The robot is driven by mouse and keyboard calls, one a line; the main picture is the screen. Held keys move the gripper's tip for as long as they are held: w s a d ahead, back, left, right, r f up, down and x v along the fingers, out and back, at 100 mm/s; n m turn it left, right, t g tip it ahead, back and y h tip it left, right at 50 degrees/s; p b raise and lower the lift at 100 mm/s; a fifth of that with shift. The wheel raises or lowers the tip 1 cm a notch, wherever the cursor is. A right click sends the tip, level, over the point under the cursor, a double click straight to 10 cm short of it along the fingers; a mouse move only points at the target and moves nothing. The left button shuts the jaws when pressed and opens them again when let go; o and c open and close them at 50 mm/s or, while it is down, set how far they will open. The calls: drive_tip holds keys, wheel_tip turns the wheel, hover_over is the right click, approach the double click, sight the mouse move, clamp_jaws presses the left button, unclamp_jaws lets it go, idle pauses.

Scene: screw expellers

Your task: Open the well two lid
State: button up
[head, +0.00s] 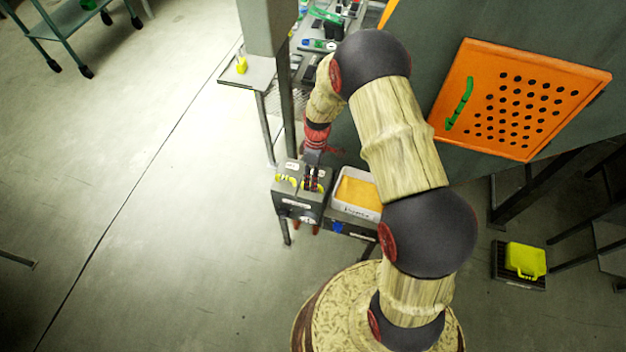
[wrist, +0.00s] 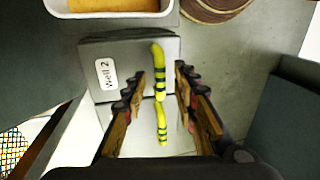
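The well two lid (wrist: 128,50) is a grey metal plate with a white "Well 2" label, near the top middle of the wrist view. Its yellow handle with black bands (wrist: 158,68) stands between the fingertips of my gripper (wrist: 160,74). My gripper is open, one finger on each side of the handle, with visible gaps. A second yellow-black shape (wrist: 162,124) shows below it, perhaps a reflection; I cannot tell. In the head view, my gripper (head: 312,178) is over the grey well box (head: 298,207), partly hiding its top.
A white tray of orange material (head: 357,191) stands right of the box. An orange perforated panel with a green handle (head: 520,98) is on the machine at right. A table with tools (head: 320,40) stands behind.

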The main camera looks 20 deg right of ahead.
drive_tip(key=shift+c, duration=0.5)
clamp_jaws()
idle(0.3)
